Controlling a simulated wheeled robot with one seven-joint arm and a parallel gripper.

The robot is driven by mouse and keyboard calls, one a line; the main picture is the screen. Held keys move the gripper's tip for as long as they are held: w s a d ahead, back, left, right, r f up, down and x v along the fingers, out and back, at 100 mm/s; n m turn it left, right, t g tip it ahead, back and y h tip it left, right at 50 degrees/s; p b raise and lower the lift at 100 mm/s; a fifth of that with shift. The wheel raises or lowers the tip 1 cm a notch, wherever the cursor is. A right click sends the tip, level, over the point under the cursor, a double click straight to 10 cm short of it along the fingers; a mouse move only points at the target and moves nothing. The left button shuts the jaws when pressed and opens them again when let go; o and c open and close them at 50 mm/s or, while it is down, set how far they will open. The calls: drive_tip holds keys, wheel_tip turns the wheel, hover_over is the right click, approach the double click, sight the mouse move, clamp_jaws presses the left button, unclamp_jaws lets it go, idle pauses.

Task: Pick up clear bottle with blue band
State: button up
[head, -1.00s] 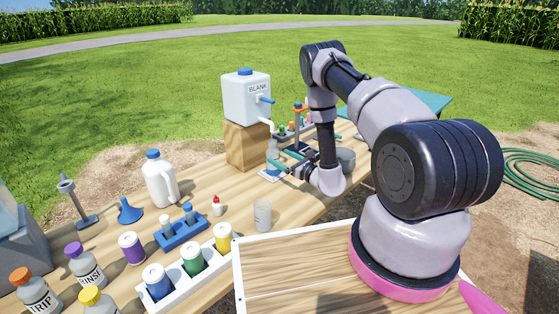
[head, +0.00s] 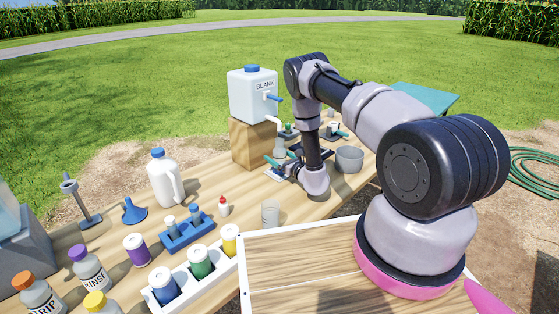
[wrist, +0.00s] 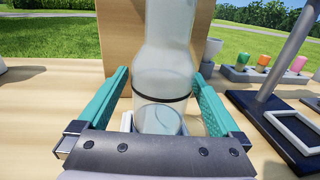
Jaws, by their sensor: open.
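A clear bottle (wrist: 163,75) stands upright in the middle of the wrist view, with a thin dark band around its body; its top is cut off by the picture edge. My gripper (wrist: 161,78) is open, with one teal finger on each side of the bottle. Small gaps show between the fingers and the glass. In the head view the bottle (head: 280,146) is small, below the spout of the white BLANK container (head: 252,96), and partly hidden by my gripper (head: 281,156).
A wooden block (wrist: 120,38) stands right behind the bottle. To its right are a dark stand (wrist: 277,75) and a rack of coloured vials (wrist: 262,72). In the head view a grey cup (head: 349,160) stands right of my wrist, and a clear beaker (head: 270,214) nearer.

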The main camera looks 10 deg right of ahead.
drive_tip(key=shift+w+a, duration=0.3)
drive_tip(key=shift+w, duration=0.35)
drive_tip(key=c, duration=1.4)
drive_tip(key=shift+c, duration=0.2)
drive_tip(key=shift+r, duration=0.1)
drive_tip(key=shift+r, duration=0.65)
wheel_tip(320, 180, up, 2)
drive_tip(key=shift+s+d+r, duration=0.15)
approach(277, 147)
drive_tip(key=s+d, duration=0.4)
drive_tip(key=shift+w+a+r, duration=0.1)
drive_tip(key=shift+r, duration=0.9)
drive_tip(key=shift+w+a+r, duration=0.1)
drive_tip(key=shift+r, duration=0.9)
